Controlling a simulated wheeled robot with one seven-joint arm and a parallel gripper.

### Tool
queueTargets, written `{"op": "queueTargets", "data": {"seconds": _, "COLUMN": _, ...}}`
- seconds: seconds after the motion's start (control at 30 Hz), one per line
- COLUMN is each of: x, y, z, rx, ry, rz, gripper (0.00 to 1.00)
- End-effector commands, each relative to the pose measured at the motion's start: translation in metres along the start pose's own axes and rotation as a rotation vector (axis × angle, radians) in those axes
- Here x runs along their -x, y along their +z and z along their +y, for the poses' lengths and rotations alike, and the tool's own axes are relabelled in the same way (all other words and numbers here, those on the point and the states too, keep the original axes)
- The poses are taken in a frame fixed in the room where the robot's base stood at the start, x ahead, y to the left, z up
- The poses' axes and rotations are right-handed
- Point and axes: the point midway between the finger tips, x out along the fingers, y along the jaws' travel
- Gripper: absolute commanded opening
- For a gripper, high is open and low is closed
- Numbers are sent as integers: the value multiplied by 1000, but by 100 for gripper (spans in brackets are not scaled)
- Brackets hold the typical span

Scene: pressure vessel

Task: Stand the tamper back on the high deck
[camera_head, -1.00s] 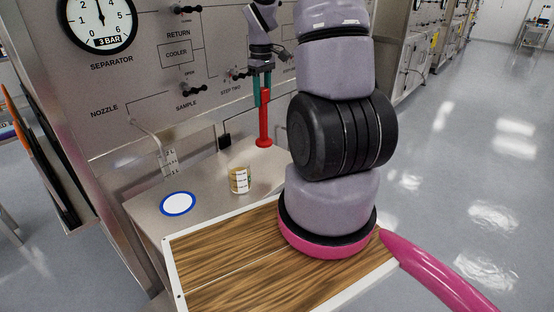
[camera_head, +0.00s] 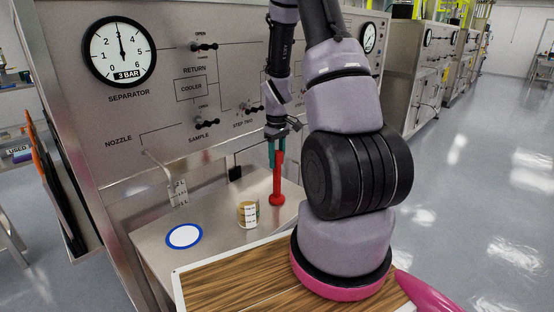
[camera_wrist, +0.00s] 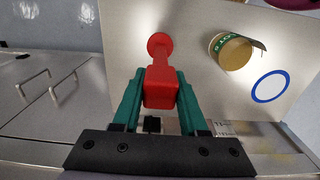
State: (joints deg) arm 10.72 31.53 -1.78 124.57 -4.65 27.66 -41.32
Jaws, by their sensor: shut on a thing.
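The red tamper (camera_head: 278,185) hangs upright in my gripper (camera_head: 275,153), its wide round foot pointing down. My gripper's teal fingers are shut on the tamper's upper part. In the wrist view the red tamper (camera_wrist: 160,88) sits between the two teal fingers (camera_wrist: 160,92), with its foot at the far end. The foot is over the back right part of the metal deck (camera_head: 218,222). I cannot tell whether it touches the deck.
A jar with a tan top and label (camera_head: 248,213) stands left of the tamper, apart from it. A white disc with a blue rim (camera_head: 184,236) is further left. The valve panel (camera_head: 150,115) rises behind the deck. A wooden-topped table (camera_head: 235,280) is in front.

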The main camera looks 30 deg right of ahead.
Motion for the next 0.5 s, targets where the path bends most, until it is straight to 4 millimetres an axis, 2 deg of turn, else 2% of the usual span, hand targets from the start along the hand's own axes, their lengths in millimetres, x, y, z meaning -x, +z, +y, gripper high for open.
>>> {"op": "queueTargets", "data": {"seconds": 0.2, "x": -2, "y": 0, "z": 0, "rx": 0, "ry": 0, "rz": 0, "gripper": 0}}
{"op": "queueTargets", "data": {"seconds": 0.23, "x": -3, "y": 0, "z": 0, "rx": 0, "ry": 0, "rz": -1, "gripper": 46}}
{"op": "queueTargets", "data": {"seconds": 0.3, "x": -3, "y": 0, "z": 0, "rx": 0, "ry": 0, "rz": 0, "gripper": 72}}
{"op": "queueTargets", "data": {"seconds": 0.5, "x": -2, "y": 0, "z": 0, "rx": 1, "ry": 0, "rz": 0, "gripper": 72}}
